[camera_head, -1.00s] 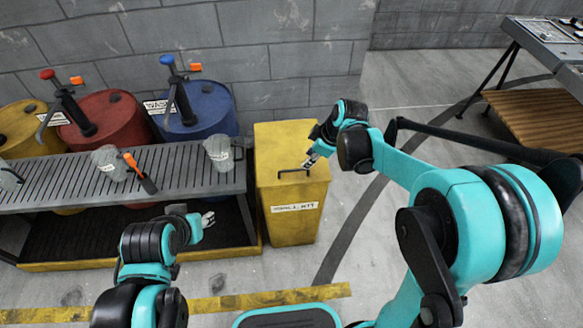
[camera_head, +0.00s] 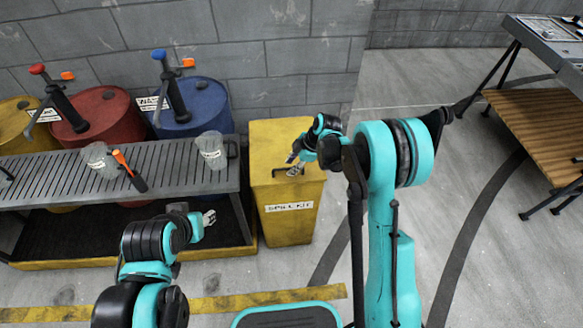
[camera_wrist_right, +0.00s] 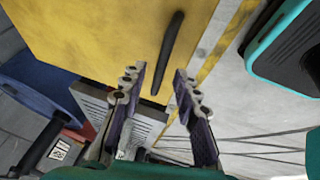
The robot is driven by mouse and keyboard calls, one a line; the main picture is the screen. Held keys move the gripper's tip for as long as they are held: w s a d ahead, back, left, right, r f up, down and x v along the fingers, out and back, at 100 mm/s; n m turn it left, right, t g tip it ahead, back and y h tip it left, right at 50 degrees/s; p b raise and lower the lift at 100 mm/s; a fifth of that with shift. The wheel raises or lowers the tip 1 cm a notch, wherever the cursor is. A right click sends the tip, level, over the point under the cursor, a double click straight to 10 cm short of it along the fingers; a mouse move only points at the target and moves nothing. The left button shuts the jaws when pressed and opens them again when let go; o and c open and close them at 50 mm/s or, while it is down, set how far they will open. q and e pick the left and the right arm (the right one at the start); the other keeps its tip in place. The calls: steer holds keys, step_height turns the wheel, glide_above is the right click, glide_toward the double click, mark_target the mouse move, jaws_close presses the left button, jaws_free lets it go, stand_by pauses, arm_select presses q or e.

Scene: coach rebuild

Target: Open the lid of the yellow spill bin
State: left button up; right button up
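The yellow spill bin (camera_head: 290,220) stands on the floor right of the drum bench, with a "SPILL KIT" label on its front. Its lid (camera_head: 268,150) is closed. A dark bar handle (camera_head: 282,172) on the lid's front part is partly covered by my right gripper (camera_head: 294,164). In the right wrist view the handle (camera_wrist_right: 172,45) shows whole, its near end in the gap between the two fingertips of the right gripper (camera_wrist_right: 158,85). The fingers are apart and grip nothing. My left gripper (camera_head: 209,218) is low in front of the bench; its finger opening is too small to judge.
A slatted grey bench (camera_head: 110,172) with clear beakers stands left of the bin. Red (camera_head: 105,120) and blue (camera_head: 198,108) drums with pumps stand behind it. A block wall is behind the bin. The floor right of it is clear up to a wooden-shelved table (camera_head: 545,130).

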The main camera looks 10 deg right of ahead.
steer(key=shift+a+f, duration=0.1)
steer(key=shift+f, duration=0.05)
jaws_close()
steer(key=shift+w+r+p, duration=0.2)
steer(key=shift+r+p, duration=0.2)
steer(key=shift+r, duration=0.2)
steer(key=w+r+p, duration=0.4)
steer(key=r+p, duration=0.1)
steer(key=r, duration=0.3)
steer(key=w+r+g+p, duration=0.1)
steer(key=w+r+p, duration=0.3)
steer(key=r, duration=0.4)
steer(key=shift+w+r+p, duration=0.15)
steer(key=shift+w+p, duration=0.25)
steer(key=shift+w, duration=0.4)
